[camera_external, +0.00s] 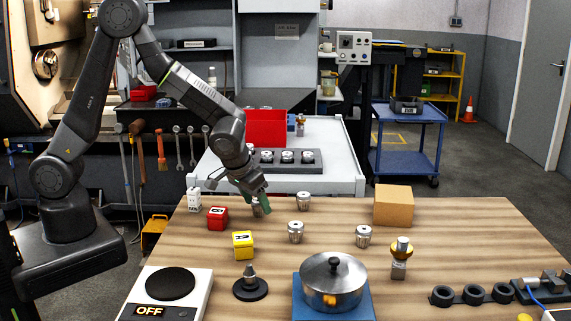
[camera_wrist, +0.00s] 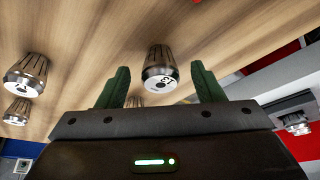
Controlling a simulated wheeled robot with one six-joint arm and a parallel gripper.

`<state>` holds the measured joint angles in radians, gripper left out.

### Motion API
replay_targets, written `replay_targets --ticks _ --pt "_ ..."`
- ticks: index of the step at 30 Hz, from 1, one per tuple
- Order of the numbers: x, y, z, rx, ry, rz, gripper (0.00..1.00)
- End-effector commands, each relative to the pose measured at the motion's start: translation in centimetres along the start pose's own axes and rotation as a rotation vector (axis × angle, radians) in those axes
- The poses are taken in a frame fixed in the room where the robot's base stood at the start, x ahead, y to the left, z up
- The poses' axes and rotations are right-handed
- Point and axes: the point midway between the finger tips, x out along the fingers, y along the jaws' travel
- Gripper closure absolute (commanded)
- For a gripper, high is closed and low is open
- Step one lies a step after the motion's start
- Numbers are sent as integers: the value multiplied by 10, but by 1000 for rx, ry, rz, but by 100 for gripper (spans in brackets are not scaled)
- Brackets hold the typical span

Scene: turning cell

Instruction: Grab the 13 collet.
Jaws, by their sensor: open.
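My gripper (camera_external: 256,197) is over the far left part of the wooden table, fingers pointing down. In the wrist view its two green fingers (camera_wrist: 160,70) are apart. A silver slotted collet (camera_wrist: 160,72) shows in the gap between them, with a dark mark on its pale end face that looks like an upside-down 13. In the external view this collet (camera_external: 257,210) is partly hidden by my gripper. Other collets stand at its right (camera_external: 303,200), nearer (camera_external: 296,232) and farther right (camera_external: 363,236); their marks are too small to read there.
A cardboard box (camera_external: 394,206) is at the right. A pot (camera_external: 333,283) and a hot plate (camera_external: 170,284) are in front.

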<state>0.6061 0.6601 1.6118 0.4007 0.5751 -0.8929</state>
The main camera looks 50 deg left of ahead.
Motion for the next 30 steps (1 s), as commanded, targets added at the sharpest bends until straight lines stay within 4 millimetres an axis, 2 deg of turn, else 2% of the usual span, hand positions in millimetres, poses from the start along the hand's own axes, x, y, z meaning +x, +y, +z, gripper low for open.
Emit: replay_targets --ticks 4,11,19,26,30 --pt "9 0 0 0 0 1 39" --pt "10 0 0 0 0 1 39" --pt "10 0 0 0 0 1 90" --pt "9 0 -1 0 1 1 90" --pt "0 0 -5 -2 4 2 90"
